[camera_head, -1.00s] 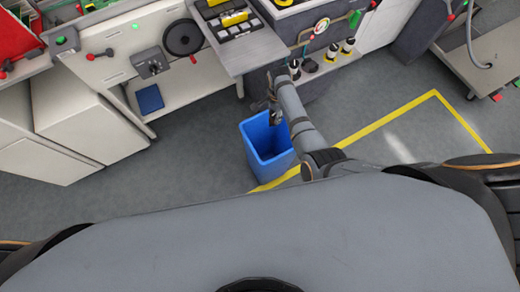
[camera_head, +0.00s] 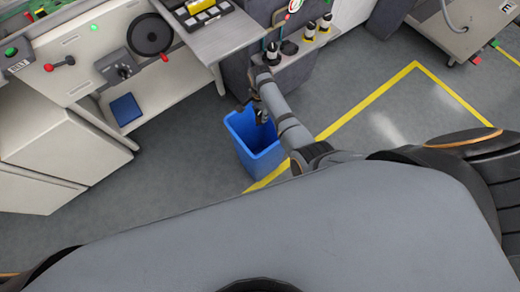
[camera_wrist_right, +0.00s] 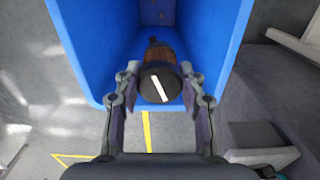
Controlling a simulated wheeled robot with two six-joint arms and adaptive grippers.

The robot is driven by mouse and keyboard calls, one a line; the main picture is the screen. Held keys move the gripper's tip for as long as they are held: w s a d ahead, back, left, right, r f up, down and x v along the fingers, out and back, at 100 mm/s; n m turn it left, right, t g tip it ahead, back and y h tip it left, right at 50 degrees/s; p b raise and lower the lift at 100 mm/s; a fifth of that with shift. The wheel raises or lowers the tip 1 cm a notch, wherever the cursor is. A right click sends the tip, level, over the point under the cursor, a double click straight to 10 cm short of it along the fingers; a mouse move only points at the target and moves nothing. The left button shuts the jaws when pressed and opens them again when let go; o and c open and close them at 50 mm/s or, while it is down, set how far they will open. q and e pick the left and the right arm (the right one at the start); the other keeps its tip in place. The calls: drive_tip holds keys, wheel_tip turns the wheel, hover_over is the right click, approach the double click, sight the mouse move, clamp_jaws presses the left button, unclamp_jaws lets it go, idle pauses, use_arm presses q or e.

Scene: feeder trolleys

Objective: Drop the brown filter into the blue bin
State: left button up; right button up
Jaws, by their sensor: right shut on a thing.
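The blue bin (camera_head: 262,165) stands on the floor, its open top facing up. My right gripper (camera_head: 262,116) is over the far right part of its opening in the head view; its height above the rim is hard to tell. In the right wrist view the gripper (camera_wrist_right: 158,86) is shut on the brown filter (camera_wrist_right: 160,55), which has a dark end cap with a white stripe. The bin's blue wall (camera_wrist_right: 82,40) surrounds the filter's far end there. The filter is too small to make out in the head view. My left gripper is out of view.
A white workbench with a black handwheel (camera_head: 149,34) and a dark blue box (camera_head: 126,109) on its lower shelf stands at the left. A grey trolley (camera_head: 292,60) with black-and-white knobs is behind the bin. Yellow-marked floor (camera_head: 400,130) at the right is clear.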

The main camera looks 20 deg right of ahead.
drive_tip(key=shift+r, duration=0.1)
drive_tip(key=o, duration=1.3)
wheel_tip(320, 180, up, 8)
drive_tip(key=shift+f, duration=0.25)
drive_tip(key=shift+s, duration=0.1)
